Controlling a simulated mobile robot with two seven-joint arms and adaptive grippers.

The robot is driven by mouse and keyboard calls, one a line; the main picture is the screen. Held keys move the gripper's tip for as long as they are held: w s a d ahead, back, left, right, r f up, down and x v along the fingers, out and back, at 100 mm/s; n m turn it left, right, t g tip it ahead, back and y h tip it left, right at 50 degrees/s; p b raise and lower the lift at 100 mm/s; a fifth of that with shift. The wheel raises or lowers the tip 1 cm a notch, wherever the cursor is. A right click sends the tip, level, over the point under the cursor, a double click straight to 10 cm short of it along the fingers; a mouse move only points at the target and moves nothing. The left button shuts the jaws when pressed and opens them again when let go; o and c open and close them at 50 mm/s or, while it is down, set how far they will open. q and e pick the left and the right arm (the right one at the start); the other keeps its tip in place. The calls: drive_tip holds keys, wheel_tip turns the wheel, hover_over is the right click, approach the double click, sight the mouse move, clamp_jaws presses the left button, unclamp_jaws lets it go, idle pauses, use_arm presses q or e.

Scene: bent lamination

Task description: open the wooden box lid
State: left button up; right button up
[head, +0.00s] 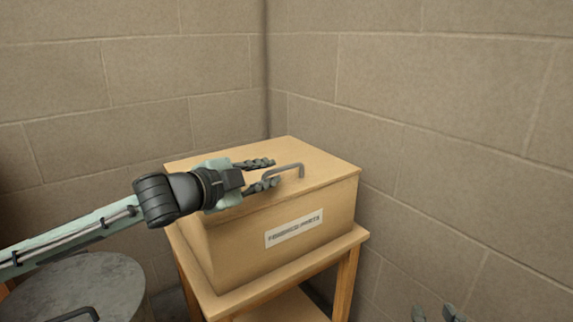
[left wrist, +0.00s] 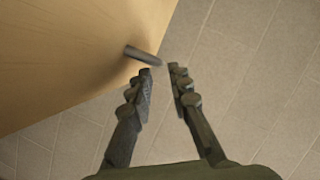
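The wooden box (head: 285,232) stands on a small wooden table, with a white label on its front. Its lid (head: 325,172) lies flat and closed, with a grey bar handle (head: 290,167) on top. My left gripper (head: 268,172) is over the lid at the left end of the handle, fingers apart. In the left wrist view, the open fingertips (left wrist: 160,68) are close to the end of the handle (left wrist: 143,55); I cannot tell if they touch it. My right gripper (head: 435,314) shows only its fingertips at the bottom edge, apart and empty.
The wooden table (head: 345,248) stands in a corner between two block walls (head: 440,120). A round grey drum-like thing (head: 85,285) with a dark handle stands at the lower left, under my left arm.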

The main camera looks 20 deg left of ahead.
sight(280, 169)
use_arm(q)
drive_tip(key=x, duration=0.6)
drive_tip(key=shift+w+d, duration=0.15)
drive_tip(key=shift+w, duration=0.05)
clamp_jaws()
